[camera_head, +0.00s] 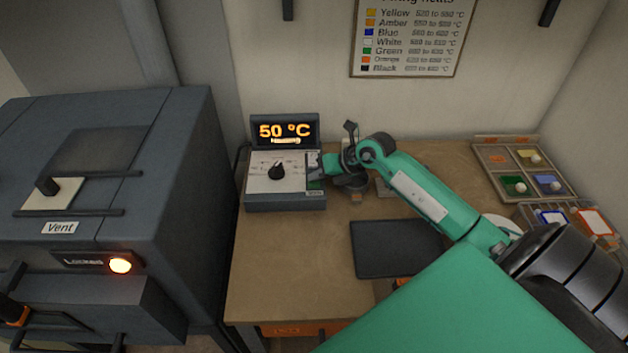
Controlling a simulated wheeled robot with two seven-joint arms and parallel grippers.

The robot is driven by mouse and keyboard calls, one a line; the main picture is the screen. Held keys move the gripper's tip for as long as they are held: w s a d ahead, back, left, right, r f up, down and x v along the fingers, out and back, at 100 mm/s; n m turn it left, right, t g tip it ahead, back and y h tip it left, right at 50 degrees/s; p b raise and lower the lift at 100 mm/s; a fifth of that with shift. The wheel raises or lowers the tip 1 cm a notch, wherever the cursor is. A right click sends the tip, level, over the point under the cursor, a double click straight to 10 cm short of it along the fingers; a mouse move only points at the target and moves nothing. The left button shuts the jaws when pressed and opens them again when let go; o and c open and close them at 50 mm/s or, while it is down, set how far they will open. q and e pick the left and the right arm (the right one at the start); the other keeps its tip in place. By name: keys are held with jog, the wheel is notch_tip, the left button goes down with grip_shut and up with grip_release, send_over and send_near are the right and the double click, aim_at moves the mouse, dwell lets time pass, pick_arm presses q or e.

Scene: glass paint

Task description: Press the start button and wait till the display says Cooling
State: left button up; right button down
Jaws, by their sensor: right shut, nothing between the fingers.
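The control box (262,200) stands at the back left of the wooden table. Its display (285,132) reads "50 °C" in orange, with a smaller line below that looks like "Heating" but is blurred. My right gripper (318,174) is shut and empty at the panel's right side, by a green patch. The start button is not clearly visible; the gripper may cover it. I cannot tell whether the fingers touch the panel. My left gripper is not in view.
A dark kiln (180,190) stands left, with a "Vent" label and a lit orange lamp (120,265) beside "Locked". A dark flat plate (390,248) lies on the table (290,265). Paint trays (487,157) are at the right. A temperature chart (412,38) hangs behind.

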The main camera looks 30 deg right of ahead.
aim_at(318, 183)
jog(key=shift+r+p, duration=0.4)
jog(key=shift+r, duration=0.3)
jog(key=shift+r+p, duration=1.7)
jog(key=shift+r, duration=0.9)
jog(key=shift+f, duration=0.1)
